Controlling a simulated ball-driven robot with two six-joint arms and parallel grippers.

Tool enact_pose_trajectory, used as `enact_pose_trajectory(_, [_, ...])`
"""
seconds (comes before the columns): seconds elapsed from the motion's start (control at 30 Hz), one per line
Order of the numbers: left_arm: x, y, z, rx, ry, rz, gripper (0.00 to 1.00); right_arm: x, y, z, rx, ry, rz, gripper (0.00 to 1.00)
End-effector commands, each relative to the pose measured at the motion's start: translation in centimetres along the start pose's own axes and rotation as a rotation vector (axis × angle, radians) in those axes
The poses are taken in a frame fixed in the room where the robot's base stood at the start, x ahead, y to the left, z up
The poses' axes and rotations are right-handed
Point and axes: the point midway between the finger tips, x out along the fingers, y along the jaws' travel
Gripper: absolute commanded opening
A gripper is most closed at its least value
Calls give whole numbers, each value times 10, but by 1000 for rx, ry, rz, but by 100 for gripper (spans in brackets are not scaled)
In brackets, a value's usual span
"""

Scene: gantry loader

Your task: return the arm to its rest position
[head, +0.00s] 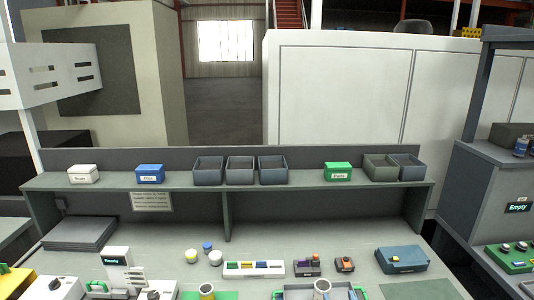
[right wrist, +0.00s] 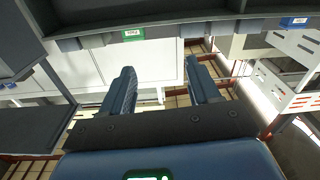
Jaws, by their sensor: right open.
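My right gripper (right wrist: 160,66) shows in the right wrist view, with its two dark fingers spread well apart. Nothing is between the fingers, and no object touches them. I cannot make out the right gripper clearly in the head view. My left gripper is in neither view. The right wrist view is turned over, with the shelf along its top edge and the fingers pointing towards the pale wall panels.
A grey shelf (head: 300,187) carries grey bins (head: 240,171), a white box (head: 84,174), a blue box (head: 150,174) and a green box (head: 338,172). Small parts and devices, including a blue-grey case (head: 402,260), cover the bench front. A cabinet (head: 495,190) stands at right.

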Motion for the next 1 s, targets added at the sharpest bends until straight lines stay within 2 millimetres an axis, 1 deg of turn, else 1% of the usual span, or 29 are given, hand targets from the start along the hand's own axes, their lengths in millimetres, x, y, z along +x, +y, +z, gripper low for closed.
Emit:
enact_pose_trajectory(0.03, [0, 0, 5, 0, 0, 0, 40, -25, 1, 7, 13, 32, 6, 61])
enact_pose_trajectory(0.07, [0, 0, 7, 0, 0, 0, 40, -38, 2, 7, 22, 55, 9, 61])
enact_pose_trajectory(0.1, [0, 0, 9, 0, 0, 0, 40, -56, 2, 6, 33, 84, 12, 61])
enact_pose_trajectory(0.17, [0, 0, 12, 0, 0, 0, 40, -83, 4, 6, 47, 123, 17, 61])
enact_pose_trajectory(0.2, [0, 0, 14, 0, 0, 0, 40, -101, 4, 5, 56, 145, 20, 61])
enact_pose_trajectory(0.27, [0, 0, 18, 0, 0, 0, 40, -128, 5, 5, 67, 170, 23, 61])
enact_pose_trajectory(0.3, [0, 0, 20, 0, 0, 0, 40, -145, 6, 5, 73, 183, 25, 61])
enact_pose_trajectory(0.37, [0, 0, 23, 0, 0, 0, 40, -171, 6, 5, 80, 194, 28, 61])
enact_pose_trajectory(0.4, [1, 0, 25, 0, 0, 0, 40, -187, 6, 6, 84, 196, 30, 61])
enact_pose_trajectory(0.5, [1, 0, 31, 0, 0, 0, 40, -225, 7, 11, 86, 176, 33, 61])
enact_pose_trajectory(0.6, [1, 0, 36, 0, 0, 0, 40, -256, 6, 22, 86, 121, 35, 61])
enact_pose_trajectory(0.7, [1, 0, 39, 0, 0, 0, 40, -281, 5, 35, 86, 58, 37, 61])
enact_pose_trajectory(0.8, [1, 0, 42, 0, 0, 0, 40, -299, 4, 49, 87, 3, 37, 61])
enact_pose_trajectory(0.9, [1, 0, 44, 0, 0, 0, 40, -311, 3, 58, 87, -33, 38, 61])
enact_pose_trajectory(1.0, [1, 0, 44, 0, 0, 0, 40, -313, 3, 60, 87, -39, 38, 61])
